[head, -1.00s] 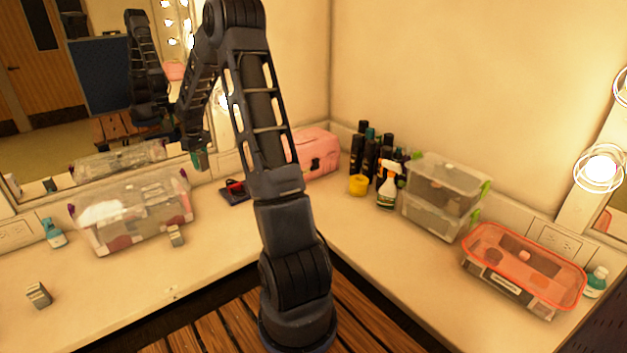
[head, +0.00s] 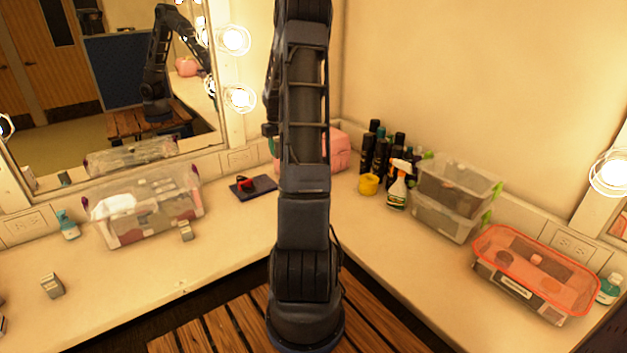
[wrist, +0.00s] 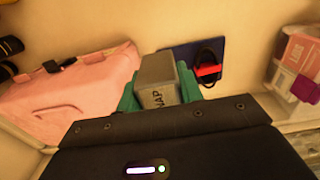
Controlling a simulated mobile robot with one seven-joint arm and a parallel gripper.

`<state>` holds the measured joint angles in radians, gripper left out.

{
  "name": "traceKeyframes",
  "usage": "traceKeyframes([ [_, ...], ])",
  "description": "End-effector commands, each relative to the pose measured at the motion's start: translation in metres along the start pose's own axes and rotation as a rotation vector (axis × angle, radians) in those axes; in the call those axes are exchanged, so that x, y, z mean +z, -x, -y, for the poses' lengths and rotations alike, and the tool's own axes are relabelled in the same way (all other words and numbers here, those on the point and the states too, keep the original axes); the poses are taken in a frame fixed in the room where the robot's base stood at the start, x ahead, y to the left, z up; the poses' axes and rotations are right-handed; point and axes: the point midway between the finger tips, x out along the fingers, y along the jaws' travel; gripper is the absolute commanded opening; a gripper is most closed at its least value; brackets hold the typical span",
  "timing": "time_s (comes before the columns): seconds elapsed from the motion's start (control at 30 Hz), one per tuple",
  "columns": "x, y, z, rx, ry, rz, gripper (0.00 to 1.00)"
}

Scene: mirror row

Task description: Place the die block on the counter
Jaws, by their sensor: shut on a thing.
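A grey die block (wrist: 157,78) with dark lettering on its near face sits between the green fingers of my gripper (wrist: 160,92) in the wrist view. The gripper is shut on it. Behind it in that view are the counter, a pink case and a dark flat pad, and I cannot tell the block's height above the counter. In the head view my arm hides the gripper and the held block. The pale counter (head: 130,275) runs along the mirror wall and the right wall.
The pink case (wrist: 70,95) and the dark pad with a red item (wrist: 193,65) are near the gripper. A clear bin (head: 145,215) and small grey blocks (head: 52,285) stand left. Bottles (head: 398,185), stacked boxes (head: 450,205) and an orange-lidded box (head: 535,270) stand right. Counter between is clear.

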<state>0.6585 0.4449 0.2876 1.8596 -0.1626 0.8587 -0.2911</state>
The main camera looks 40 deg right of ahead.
Motion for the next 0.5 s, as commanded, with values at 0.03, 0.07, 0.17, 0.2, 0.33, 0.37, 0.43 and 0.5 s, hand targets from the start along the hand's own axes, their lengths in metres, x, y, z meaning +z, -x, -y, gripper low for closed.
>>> traceKeyframes([
  [0.03,0.001,-0.006,-0.001,-0.001,-0.002,0.002,0.07],
  [0.07,0.001,-0.011,-0.001,-0.002,-0.003,0.002,0.07],
  [0.17,0.002,-0.032,0.0,-0.003,-0.002,0.004,0.07],
  [0.2,0.001,-0.04,-0.001,-0.002,-0.001,0.004,0.07],
  [0.33,0.001,-0.068,0.0,-0.002,-0.002,0.003,0.07],
  [0.37,0.001,-0.075,0.0,-0.002,-0.001,0.003,0.07],
  [0.43,0.001,-0.09,0.0,-0.003,-0.001,0.003,0.07],
  [0.5,0.001,-0.105,0.0,-0.003,-0.001,0.004,0.07],
])
